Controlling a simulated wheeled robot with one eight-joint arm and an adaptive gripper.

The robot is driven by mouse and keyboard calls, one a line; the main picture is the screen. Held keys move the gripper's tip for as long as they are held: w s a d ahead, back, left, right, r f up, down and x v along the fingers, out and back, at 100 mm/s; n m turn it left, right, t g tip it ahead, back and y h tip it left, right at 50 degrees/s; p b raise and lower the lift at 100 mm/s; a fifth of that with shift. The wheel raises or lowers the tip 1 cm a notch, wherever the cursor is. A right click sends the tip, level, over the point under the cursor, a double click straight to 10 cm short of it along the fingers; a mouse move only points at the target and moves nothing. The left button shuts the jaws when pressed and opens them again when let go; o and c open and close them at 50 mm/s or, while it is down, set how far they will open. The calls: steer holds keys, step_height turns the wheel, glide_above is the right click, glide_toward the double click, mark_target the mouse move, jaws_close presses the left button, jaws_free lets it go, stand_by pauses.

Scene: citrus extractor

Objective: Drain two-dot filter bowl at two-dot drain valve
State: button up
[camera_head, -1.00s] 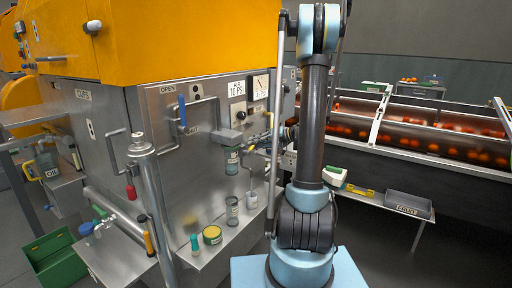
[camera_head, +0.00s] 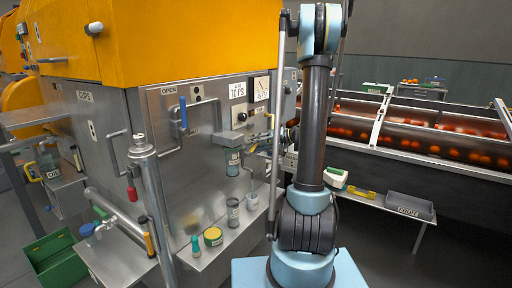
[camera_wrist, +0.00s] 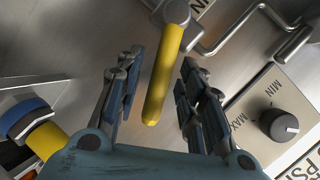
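My gripper (camera_wrist: 157,95) is open, with its fingers on either side of a yellow lever handle (camera_wrist: 165,75) in the wrist view. A gap shows between the handle and each finger. In the head view my gripper (camera_head: 262,145) is small, at the steel panel right of a grey filter head. A clear filter bowl (camera_head: 233,162) hangs under that head. A thin drain pipe (camera_head: 251,180) runs down beside it to a cup (camera_head: 252,201). I cannot read a dot mark on the bowl or on the valve with the yellow handle.
A knob (camera_wrist: 285,125) marked MIN and MAX is right of the fingers. A blue-capped fitting (camera_wrist: 28,118) is at left. A clear jar (camera_head: 233,212), a yellow-topped tin (camera_head: 213,236) and a small green-topped bottle (camera_head: 195,245) stand on the shelf below. A bent pipe guard (camera_head: 200,125) projects from the panel.

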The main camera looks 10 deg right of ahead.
steer(key=shift+d, duration=0.1)
steer(key=v, duration=1.1)
steer(key=shift+d, duration=0.35)
steer(key=shift+s+r, duration=0.15)
